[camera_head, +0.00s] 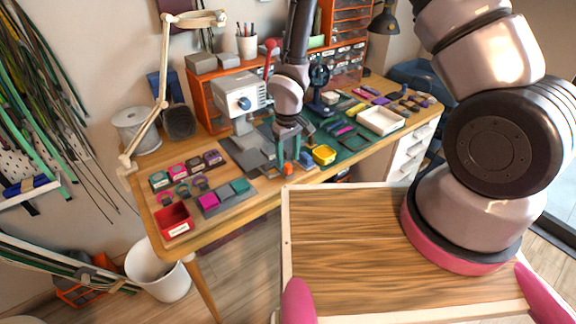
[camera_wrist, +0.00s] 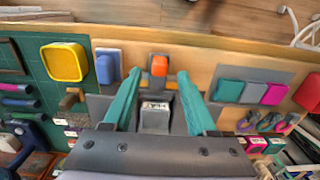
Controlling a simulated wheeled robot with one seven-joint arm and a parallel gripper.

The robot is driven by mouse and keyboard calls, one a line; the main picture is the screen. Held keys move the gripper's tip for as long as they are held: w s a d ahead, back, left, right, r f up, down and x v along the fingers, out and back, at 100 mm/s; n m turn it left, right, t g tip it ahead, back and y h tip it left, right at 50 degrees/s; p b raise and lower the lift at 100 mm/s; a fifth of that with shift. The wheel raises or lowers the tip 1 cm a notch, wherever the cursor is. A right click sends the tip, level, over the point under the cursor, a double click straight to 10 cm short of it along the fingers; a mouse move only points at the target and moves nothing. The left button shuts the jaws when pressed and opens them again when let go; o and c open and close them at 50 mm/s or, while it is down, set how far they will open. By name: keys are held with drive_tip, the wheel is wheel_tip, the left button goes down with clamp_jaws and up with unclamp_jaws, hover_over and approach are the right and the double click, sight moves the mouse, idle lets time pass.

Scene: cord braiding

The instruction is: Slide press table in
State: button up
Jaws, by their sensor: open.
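The press (camera_head: 238,92) is a pale grey machine with a blue knob and a red-ball lever, standing on the wooden workbench. A grey slide plate, seemingly the press table (camera_head: 262,152), extends from its base toward the bench's front edge. An orange block (camera_head: 288,169), apparently its handle, sits at the front end; it also shows in the wrist view (camera_wrist: 159,65). My gripper (camera_head: 289,155) points down over this front end. In the wrist view its teal fingers (camera_wrist: 157,76) are open, one on each side of the orange block, with gaps. Whether they are low enough to touch anything is unclear.
A yellow tray (camera_head: 324,155) and a blue block (camera_wrist: 105,68) lie close on one side. Teal and magenta blocks (camera_head: 209,201) lie on the other, near a red bin (camera_head: 174,221). A lamp arm (camera_head: 160,75) rises at left.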

sight(288, 165)
drive_tip(key=shift+f, duration=1.95)
clamp_jaws()
